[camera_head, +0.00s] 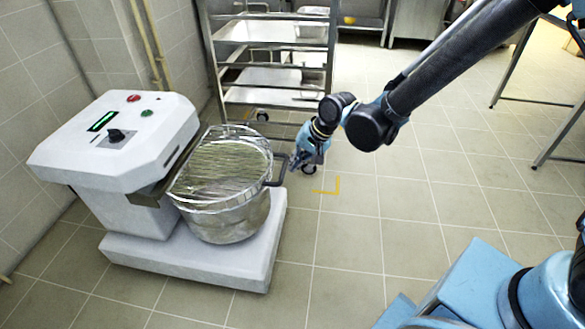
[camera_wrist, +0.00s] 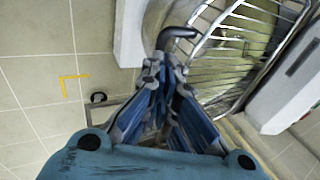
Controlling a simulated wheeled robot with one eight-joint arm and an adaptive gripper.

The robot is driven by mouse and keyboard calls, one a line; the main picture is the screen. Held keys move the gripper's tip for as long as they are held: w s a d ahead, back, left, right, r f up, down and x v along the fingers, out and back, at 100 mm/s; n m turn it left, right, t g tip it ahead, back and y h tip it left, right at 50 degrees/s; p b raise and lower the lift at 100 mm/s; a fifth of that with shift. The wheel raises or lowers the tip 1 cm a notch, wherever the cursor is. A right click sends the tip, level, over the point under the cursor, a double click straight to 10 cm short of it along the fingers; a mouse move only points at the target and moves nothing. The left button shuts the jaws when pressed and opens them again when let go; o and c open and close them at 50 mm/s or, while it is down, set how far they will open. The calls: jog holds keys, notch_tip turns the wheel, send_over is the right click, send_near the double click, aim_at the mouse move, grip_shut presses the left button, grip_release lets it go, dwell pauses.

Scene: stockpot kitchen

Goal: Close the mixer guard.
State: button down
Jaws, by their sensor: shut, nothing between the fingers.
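The white mixer (camera_head: 125,150) stands at the left with a steel bowl (camera_head: 228,218) on its base. The wire guard (camera_head: 222,165) lies over the top of the bowl. A dark handle (camera_head: 277,172) sticks out from the right side of the guard. My gripper (camera_head: 297,166) is just right of this handle. In the wrist view, my gripper (camera_wrist: 163,66) is shut and empty, its tips close to the hooked dark handle (camera_wrist: 178,36). I cannot tell whether they touch. The guard's bars (camera_wrist: 238,50) fill the upper right there.
A metal rack (camera_head: 272,62) with trays stands behind the mixer. A yellow corner mark (camera_head: 335,188) is on the tiled floor. A metal-legged table (camera_head: 545,150) is at the right edge. The floor between is clear.

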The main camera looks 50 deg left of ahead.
jog(key=v, duration=0.6)
jog(key=shift+r, duration=0.3)
jog(key=shift+w, duration=0.15)
jog(key=w+d+r+m+t, duration=0.1)
jog(key=w+d+r, duration=0.2)
jog(key=w+d, duration=0.5)
jog(key=w+d+r+m+t, duration=0.1)
jog(key=w+d+r, duration=0.2)
jog(key=w+d, duration=0.5)
jog(key=w+d+r+t, duration=0.1)
jog(key=w+d+r, duration=0.35)
jog(key=w, duration=0.75)
jog(key=w+d+m+t+h, duration=0.1)
jog(key=w+d+m+h, duration=0.15)
jog(key=d, duration=1.35)
jog(key=w+d+m+t+h, duration=0.1)
jog(key=w+d, duration=0.2)
jog(key=d, duration=1.2)
jog(key=s+d+f+m, duration=0.1)
jog(key=s+d, duration=0.3)
jog(key=d, duration=0.4)
jog(key=s+d+f+h, duration=0.1)
jog(key=s+d+f, duration=0.2)
jog(key=s+d, duration=0.2)
jog(key=d, duration=0.3)
jog(key=shift+s+d+f+m, duration=0.2)
jog(key=shift+s+d+m, duration=0.05)
jog(key=shift+s+m, duration=0.1)
